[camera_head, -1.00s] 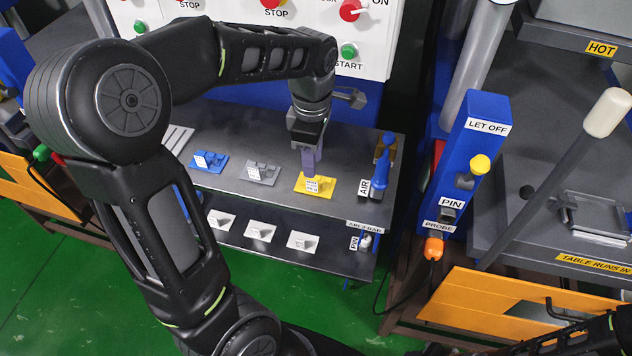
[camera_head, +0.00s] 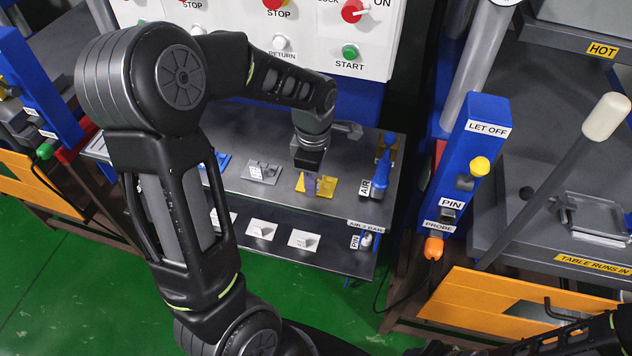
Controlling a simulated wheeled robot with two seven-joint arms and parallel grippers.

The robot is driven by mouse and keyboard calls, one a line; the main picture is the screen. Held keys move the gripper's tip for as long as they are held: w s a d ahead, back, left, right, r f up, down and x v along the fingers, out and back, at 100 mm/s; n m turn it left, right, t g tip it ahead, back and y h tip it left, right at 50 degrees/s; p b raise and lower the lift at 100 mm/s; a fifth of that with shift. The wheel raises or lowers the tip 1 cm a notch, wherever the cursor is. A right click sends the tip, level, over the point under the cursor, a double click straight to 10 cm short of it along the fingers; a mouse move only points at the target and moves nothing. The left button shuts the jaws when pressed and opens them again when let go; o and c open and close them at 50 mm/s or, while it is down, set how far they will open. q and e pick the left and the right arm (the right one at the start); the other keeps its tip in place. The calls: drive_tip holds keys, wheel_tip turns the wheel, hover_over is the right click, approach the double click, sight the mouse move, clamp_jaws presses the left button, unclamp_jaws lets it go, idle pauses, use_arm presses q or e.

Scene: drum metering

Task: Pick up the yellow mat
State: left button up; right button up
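The yellow mat (camera_head: 328,186) lies on the upper grey shelf of the bench, at the right of a row with a grey mat (camera_head: 262,172) and a blue mat. My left gripper (camera_head: 310,186) points down from above. Its fingertips are at the middle of the yellow mat and cover part of it, with yellow showing on both sides. I cannot tell whether the fingers are closed on it. My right gripper is not in view; only dark links of my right arm show at the bottom right.
The blue AIR fitting (camera_head: 382,172) stands close to the right of the yellow mat. White blocks (camera_head: 304,238) sit on the lower shelf. A white button panel (camera_head: 350,30) rises behind. The blue LET OFF post (camera_head: 470,160) stands further right.

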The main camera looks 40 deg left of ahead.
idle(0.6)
use_arm(q)
clamp_jaws()
idle(0.4)
